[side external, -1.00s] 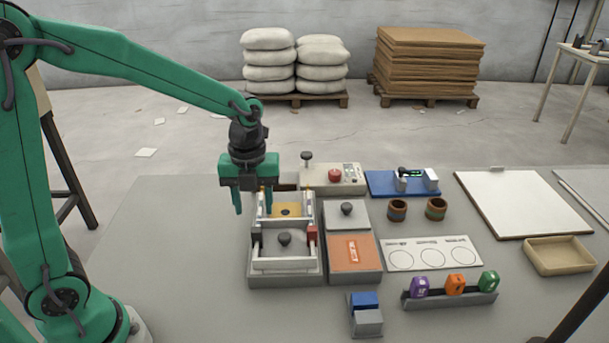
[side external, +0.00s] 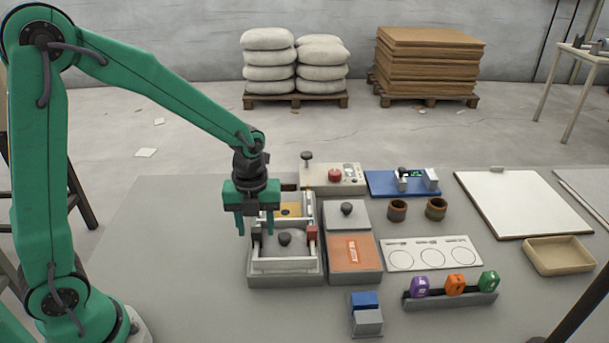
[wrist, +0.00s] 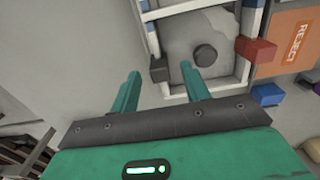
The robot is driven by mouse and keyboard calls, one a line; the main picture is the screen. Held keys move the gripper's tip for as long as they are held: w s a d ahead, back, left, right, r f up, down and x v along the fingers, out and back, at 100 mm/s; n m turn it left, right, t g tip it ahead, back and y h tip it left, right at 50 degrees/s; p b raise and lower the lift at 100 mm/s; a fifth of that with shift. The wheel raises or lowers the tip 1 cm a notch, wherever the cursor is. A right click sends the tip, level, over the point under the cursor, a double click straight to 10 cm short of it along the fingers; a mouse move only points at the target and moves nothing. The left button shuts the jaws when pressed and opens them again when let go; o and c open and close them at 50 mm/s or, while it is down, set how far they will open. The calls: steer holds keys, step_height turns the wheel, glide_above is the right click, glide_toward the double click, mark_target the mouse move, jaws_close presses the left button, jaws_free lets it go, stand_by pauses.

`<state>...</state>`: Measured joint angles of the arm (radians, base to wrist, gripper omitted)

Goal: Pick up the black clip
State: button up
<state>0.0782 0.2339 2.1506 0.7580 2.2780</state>
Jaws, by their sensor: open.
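The black clip (side external: 257,236) sits on the left side of a pale frame (side external: 286,264) on the grey bench. It also shows in the wrist view (wrist: 158,69), at the frame's left rail. My gripper (side external: 255,229) is open and empty, with its fingers pointing down. In the side view the clip appears between the two fingertips. In the wrist view it lies beyond and between the fingertips (wrist: 161,71), and no contact shows. The exact height gap cannot be told.
A red clip (side external: 312,233) sits on the frame's right side, and a dark knob (side external: 285,239) stands inside. An orange reject plate (side external: 352,252) lies to the right. The bench left of the frame is clear.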

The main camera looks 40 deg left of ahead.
steer(key=shift+f, duration=0.9)
jaws_close()
